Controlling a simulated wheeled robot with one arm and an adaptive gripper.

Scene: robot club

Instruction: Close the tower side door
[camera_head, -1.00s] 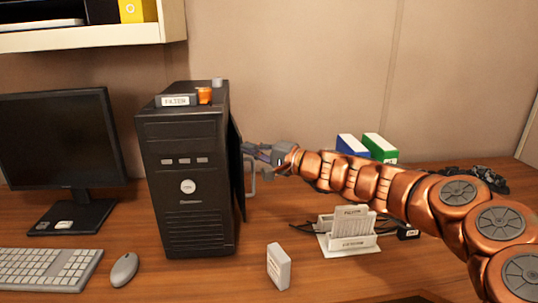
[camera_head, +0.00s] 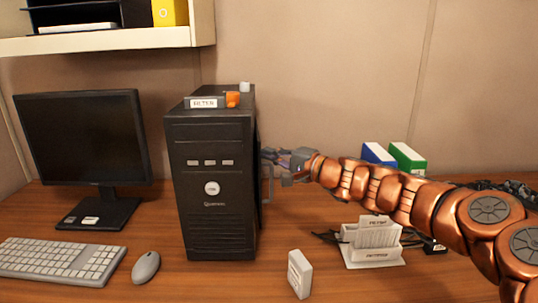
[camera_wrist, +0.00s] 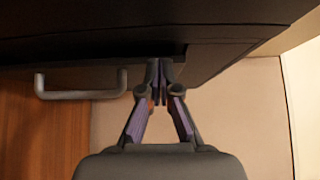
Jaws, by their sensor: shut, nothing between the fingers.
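The black computer tower (camera_head: 208,232) stands upright on the desk in the head view. Its side door (camera_head: 260,185) is on the tower's right side and shows almost edge-on, close to the tower. I cannot tell whether it is fully flush. A grey handle (camera_head: 269,184) sticks out from the door, and it also shows in the wrist view (camera_wrist: 80,95). My gripper (camera_head: 268,156) is shut and empty at the door's outer face, beside the handle and not around it. In the wrist view its fingertips (camera_wrist: 159,66) meet or nearly meet the dark panel (camera_wrist: 95,50).
A small white box (camera_head: 300,273) and a white card holder (camera_head: 375,255) stand on the desk right of the tower. Blue (camera_head: 378,154) and green (camera_head: 408,158) boxes stand behind my arm. A monitor (camera_head: 85,140), keyboard (camera_head: 62,260) and mouse (camera_head: 146,267) are at left.

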